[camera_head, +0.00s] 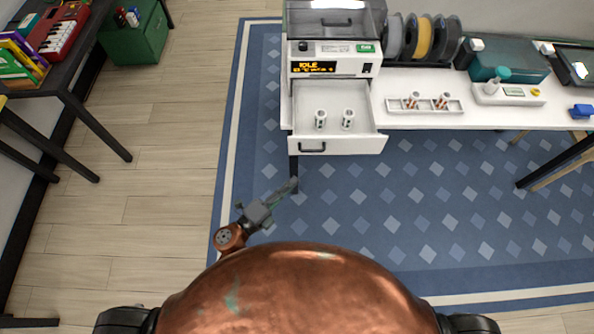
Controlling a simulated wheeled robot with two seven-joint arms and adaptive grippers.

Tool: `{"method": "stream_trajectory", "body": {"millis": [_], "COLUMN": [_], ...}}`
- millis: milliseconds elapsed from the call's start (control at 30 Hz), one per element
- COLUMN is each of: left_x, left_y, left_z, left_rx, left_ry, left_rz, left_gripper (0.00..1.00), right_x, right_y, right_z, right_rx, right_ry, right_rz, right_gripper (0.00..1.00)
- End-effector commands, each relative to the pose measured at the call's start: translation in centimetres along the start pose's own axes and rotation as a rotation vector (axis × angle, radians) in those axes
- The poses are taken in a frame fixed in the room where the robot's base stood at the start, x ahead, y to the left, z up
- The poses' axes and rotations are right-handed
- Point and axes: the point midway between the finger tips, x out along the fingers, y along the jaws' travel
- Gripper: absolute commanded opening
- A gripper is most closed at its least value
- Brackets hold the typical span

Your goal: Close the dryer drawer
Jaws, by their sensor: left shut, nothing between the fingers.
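The dryer (333,62) stands on the white table with an amber display reading IDLE. Its white drawer (350,145) is pulled out toward me, and two small white cylinders (320,119) stand upright inside. A dark handle (312,148) sits on the left part of the drawer front. My left gripper (291,186) is shut and empty, below and to the left of the handle in the picture, apart from the drawer. My right gripper is not in view.
The white table (470,118) holds a tray (424,106) with small parts, filament spools (425,38) and a teal box (508,66). A blue patterned rug (430,210) covers clear floor in front. A dark desk (80,60) and green cabinet (135,38) stand at left.

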Motion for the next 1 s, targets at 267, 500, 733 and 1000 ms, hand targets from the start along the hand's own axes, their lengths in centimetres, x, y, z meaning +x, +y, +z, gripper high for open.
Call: {"method": "stream_trajectory", "body": {"millis": [267,500,733,1000], "left_x": [5.5,9.7,11.3,11.6], "left_y": [-0.1,0.1,0.2,0.1], "left_z": [0.1,0.9,2.6,3.0], "left_rx": [-0.002,-0.002,-0.005,-0.006], "left_ry": [0.0,-0.003,-0.003,-0.003], "left_rz": [-0.002,0.001,0.001,0.002], "left_gripper": [0.0,0.0,0.0,0.0], "right_x": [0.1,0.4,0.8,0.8], "right_y": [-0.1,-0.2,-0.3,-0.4], "right_z": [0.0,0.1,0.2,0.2], "right_rx": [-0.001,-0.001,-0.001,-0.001], "right_ry": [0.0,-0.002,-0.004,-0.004], "right_rz": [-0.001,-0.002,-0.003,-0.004], "right_gripper": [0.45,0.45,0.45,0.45]}}
